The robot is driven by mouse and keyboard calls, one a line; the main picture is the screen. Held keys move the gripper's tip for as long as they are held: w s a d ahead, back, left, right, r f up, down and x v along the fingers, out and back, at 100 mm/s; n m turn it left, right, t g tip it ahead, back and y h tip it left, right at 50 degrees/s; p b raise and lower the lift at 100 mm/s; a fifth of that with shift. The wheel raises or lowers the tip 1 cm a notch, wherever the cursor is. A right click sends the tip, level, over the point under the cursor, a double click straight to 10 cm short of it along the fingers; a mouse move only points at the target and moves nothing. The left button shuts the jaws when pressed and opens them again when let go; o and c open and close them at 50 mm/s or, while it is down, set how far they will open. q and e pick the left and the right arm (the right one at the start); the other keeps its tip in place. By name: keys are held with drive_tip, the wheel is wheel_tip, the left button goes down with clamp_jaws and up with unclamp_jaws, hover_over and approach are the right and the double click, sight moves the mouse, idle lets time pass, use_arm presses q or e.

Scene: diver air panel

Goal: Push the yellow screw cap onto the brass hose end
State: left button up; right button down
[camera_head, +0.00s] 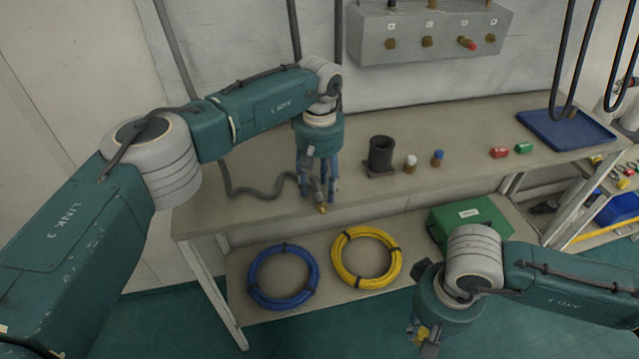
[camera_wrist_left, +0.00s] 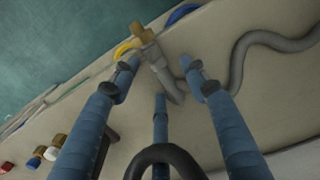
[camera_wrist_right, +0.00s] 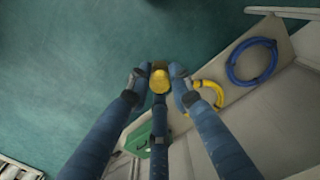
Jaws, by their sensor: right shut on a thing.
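The yellow screw cap (camera_wrist_right: 160,80) is between the fingertips of my right gripper (camera_wrist_right: 160,76), which is shut on it. In the head view my right gripper (camera_head: 425,338) is low in front of the bench, with the yellow cap (camera_head: 422,333) partly hidden. The brass hose end (camera_wrist_left: 143,33) is on a grey hose (camera_wrist_left: 157,66) between the fingers of my left gripper (camera_wrist_left: 160,66). A gap shows beside the hose, so that gripper looks open around it. In the head view my left gripper (camera_head: 318,188) is at the bench's front edge, with the brass end (camera_head: 323,209) below its fingertips.
The bench (camera_head: 370,198) carries a dark cylinder (camera_head: 381,156), white (camera_head: 410,161) and blue (camera_head: 437,157) capped pieces, red (camera_head: 500,152) and green (camera_head: 524,148) pieces and a blue tray (camera_head: 566,130). Blue (camera_head: 283,276) and yellow (camera_head: 366,257) hose coils and a green case (camera_head: 470,220) are below.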

use_arm(q)
wheel_tip(320, 180, up, 12)
idle(0.6)
